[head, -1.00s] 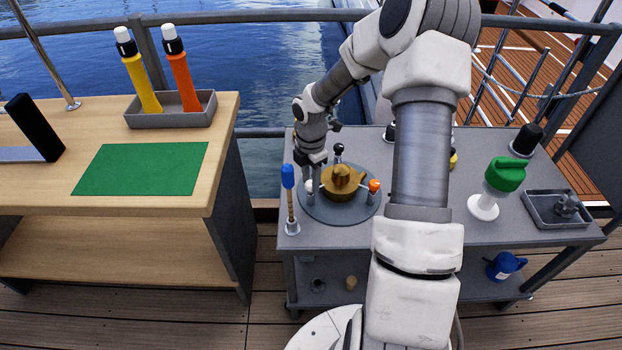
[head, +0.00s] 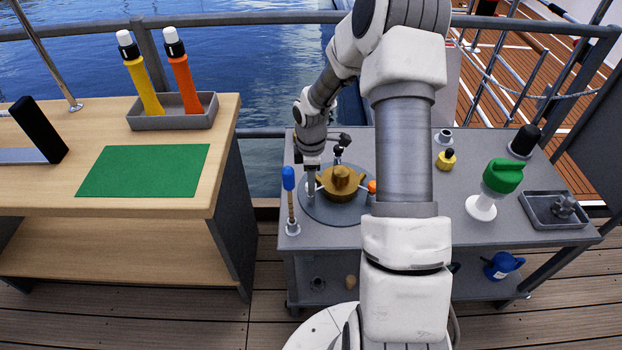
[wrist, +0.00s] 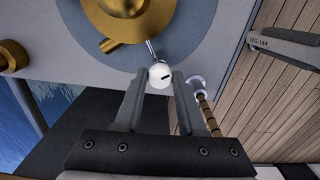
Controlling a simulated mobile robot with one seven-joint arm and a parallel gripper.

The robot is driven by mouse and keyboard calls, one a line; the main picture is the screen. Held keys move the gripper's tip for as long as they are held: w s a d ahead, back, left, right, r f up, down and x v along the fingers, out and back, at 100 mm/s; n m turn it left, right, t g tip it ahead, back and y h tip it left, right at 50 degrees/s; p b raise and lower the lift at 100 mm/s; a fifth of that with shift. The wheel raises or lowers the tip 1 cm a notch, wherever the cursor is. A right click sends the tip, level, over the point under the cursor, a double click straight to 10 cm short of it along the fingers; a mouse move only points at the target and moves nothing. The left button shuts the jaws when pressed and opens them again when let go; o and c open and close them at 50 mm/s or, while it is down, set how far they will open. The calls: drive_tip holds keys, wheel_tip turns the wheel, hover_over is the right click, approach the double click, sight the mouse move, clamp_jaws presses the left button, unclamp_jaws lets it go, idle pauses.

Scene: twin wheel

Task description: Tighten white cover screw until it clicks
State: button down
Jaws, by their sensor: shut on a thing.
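The brass housing (head: 343,179) sits on a round grey plate (head: 338,212) on the grey bench; the brass also fills the upper part of the wrist view (wrist: 131,25). In the head view my gripper (head: 311,186) is at the housing's left side, and the fingers mostly hide the screw.
An orange knob (head: 372,187) and a black knob (head: 338,152) stand around the housing. A blue-tipped tool (head: 289,198) stands upright close to my gripper. A green-topped item (head: 502,175) and a grey tray (head: 541,222) are at the right.

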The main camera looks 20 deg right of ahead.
drive_tip(key=m, duration=0.3)
drive_tip(key=shift+m, duration=0.4)
drive_tip(key=m, duration=0.3)
drive_tip(key=shift+m, duration=0.3)
drive_tip(key=m, duration=0.5)
drive_tip(key=shift+m, duration=0.7)
drive_tip(key=c, duration=0.5)
unclamp_jaws()
wheel_tip(320, 180, up, 18)
drive_tip(key=p, duration=0.3)
drive_tip(key=shift+f+p, duration=0.25)
drive_tip(key=shift+p, duration=0.05)
